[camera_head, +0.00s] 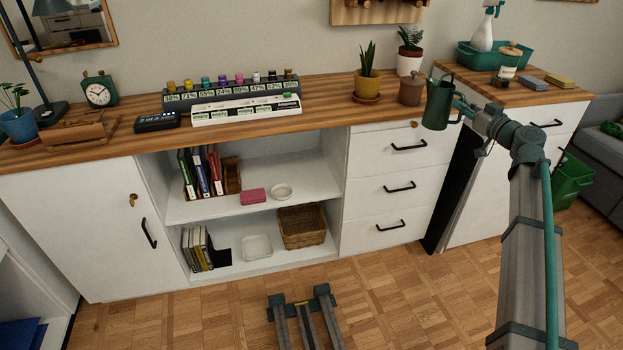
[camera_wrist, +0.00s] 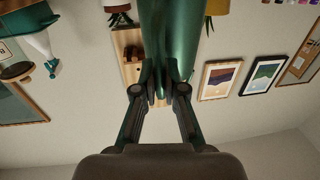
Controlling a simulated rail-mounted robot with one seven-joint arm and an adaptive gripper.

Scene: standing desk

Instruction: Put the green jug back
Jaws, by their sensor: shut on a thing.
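The green jug (camera_head: 438,103) is dark green with a spout at its upper left, and it is upright in the head view. My gripper (camera_head: 459,107) is shut on its right side and holds it near the front edge of the desk top, by the gap between the two cabinets. In the wrist view the jug (camera_wrist: 168,40) fills the upper middle, between and beyond the fingertips (camera_wrist: 166,88). The wrist picture is upside down.
A brown lidded jar (camera_head: 411,90) stands just left of the jug. A green tray (camera_head: 470,57) with a spray bottle (camera_head: 484,30) is at right.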

